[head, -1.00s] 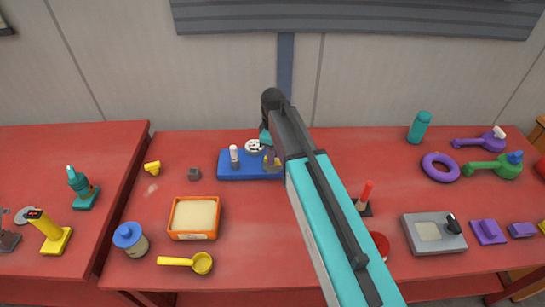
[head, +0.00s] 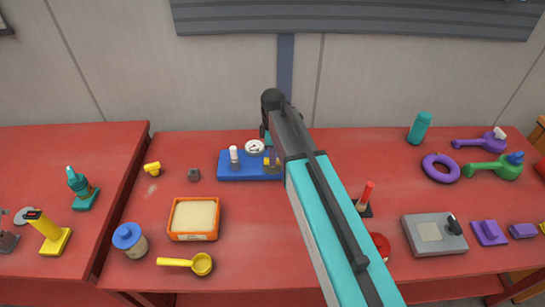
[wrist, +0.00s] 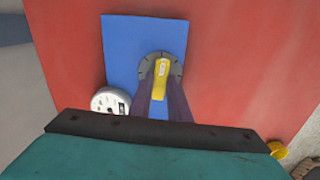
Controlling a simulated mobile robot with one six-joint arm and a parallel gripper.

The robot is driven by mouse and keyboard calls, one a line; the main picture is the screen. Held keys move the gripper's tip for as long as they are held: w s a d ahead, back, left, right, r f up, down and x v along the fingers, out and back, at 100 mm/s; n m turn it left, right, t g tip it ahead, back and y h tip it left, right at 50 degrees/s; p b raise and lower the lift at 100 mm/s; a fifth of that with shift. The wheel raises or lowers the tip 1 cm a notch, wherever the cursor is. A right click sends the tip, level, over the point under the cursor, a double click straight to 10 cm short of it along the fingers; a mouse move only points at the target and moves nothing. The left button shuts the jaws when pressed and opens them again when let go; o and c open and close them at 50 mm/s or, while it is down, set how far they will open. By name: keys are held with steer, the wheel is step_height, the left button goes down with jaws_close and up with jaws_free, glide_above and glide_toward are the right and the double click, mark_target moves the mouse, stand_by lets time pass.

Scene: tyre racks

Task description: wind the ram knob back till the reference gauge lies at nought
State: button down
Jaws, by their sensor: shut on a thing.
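The blue base (head: 232,172) lies on the red table and carries a white round gauge (head: 254,147) and a white-topped post (head: 234,153). The yellow ram knob (wrist: 161,76) sits on a grey round dial with tick marks, in the wrist view. My gripper (wrist: 163,92) is shut on the knob, its dark fingers either side of it. The gauge also shows in the wrist view (wrist: 110,102), partly cut off by my gripper body. Its needle and figures are too small to read. In the head view my gripper (head: 271,160) partly hides the knob.
An orange tray (head: 171,222) stands in front of the base, with a yellow scoop (head: 201,264) nearer still. A red-handled tool (head: 366,192) and a grey box (head: 408,232) stand to the right of my arm.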

steer(key=c, duration=1.7)
jaws_free()
steer(key=shift+o, duration=0.2)
steer(key=shift+r, duration=0.15)
step_height(320, 180, up, 14)
steer(key=b, duration=0.3)
steer(key=shift+f, duration=0.25)
steer(key=shift+s, duration=0.1)
